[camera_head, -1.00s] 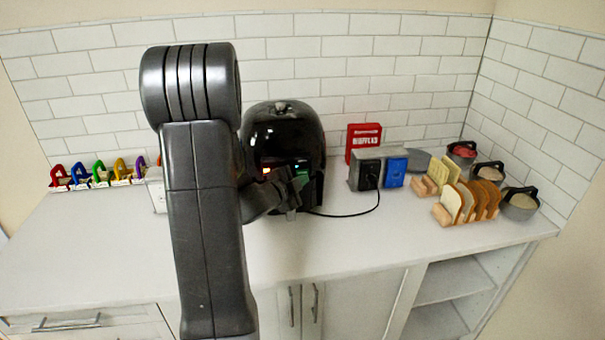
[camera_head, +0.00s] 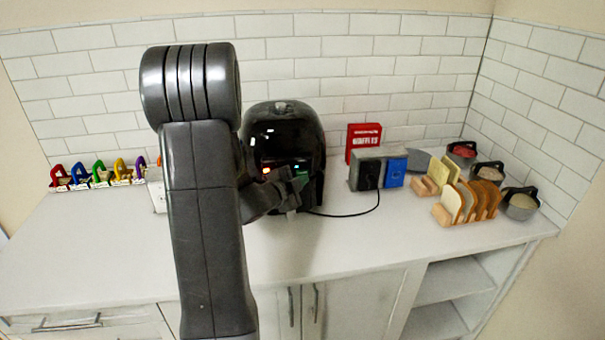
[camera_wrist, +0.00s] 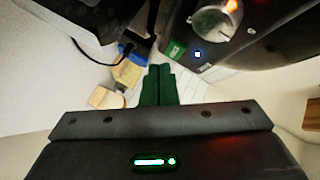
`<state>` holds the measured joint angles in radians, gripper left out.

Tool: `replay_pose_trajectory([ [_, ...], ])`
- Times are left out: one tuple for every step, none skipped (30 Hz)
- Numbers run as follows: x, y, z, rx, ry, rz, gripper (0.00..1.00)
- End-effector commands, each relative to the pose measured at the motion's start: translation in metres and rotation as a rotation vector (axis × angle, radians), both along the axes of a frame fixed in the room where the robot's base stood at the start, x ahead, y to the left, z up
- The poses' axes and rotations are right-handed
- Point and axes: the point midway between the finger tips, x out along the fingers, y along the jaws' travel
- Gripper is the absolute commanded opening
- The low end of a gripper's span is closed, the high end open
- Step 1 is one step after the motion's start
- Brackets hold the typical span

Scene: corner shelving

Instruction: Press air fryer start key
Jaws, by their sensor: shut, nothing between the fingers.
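The black, glossy air fryer (camera_head: 283,135) stands on the counter against the tiled wall, with small lights on its front. My gripper (camera_head: 299,186) is close in front of its lower right front, partly hidden behind my arm. In the wrist view the fryer (camera_wrist: 270,45) fills the upper right, with a round silver knob (camera_wrist: 213,22), a small lit blue-white spot (camera_wrist: 197,54) and a green key (camera_wrist: 175,50). My shut, empty fingers (camera_wrist: 160,70) point up just below and left of the green key. I cannot tell whether they touch it.
A grey box-shaped appliance (camera_head: 367,170) with a black cord, a blue box (camera_head: 396,171) and a red waffles box (camera_head: 363,138) stand to the right. Coloured clips (camera_head: 98,173) line the left; the front counter is clear.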

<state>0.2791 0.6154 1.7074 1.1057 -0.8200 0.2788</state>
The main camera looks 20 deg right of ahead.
Motion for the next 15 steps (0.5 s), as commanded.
replay_pose_trajectory([
  [0.0000,0.0000,0.0000,0.000,0.000,0.000,0.00],
  [0.0000,0.0000,0.0000,0.000,0.000,0.000,0.00],
  [0.0002,0.0000,0.0000,0.000,0.000,0.000,0.00],
  [0.0006,-0.0001,0.0000,0.000,0.000,0.000,0.00],
  [0.0011,-0.0003,0.0000,0.000,0.000,0.000,0.00],
  [0.0021,-0.0005,0.0000,0.000,0.000,0.000,0.00],
  [0.0029,-0.0007,0.0000,0.000,0.000,0.000,0.00],
  [0.0040,-0.0010,-0.0001,0.000,0.000,0.000,0.00],
  [0.0053,-0.0013,-0.0002,0.001,0.001,-0.001,0.00],
  [0.0063,-0.0016,-0.0002,0.001,0.001,-0.001,0.00],
  [0.0072,-0.0018,-0.0003,0.001,0.001,-0.001,0.00],
  [0.0079,-0.0019,-0.0003,0.001,0.001,-0.001,0.00],
  [0.0082,-0.0020,-0.0002,0.001,0.001,-0.001,0.00],
  [0.0082,-0.0021,-0.0002,0.001,0.001,-0.001,0.00],
  [0.0082,-0.0020,-0.0002,0.001,0.001,-0.001,0.00],
])
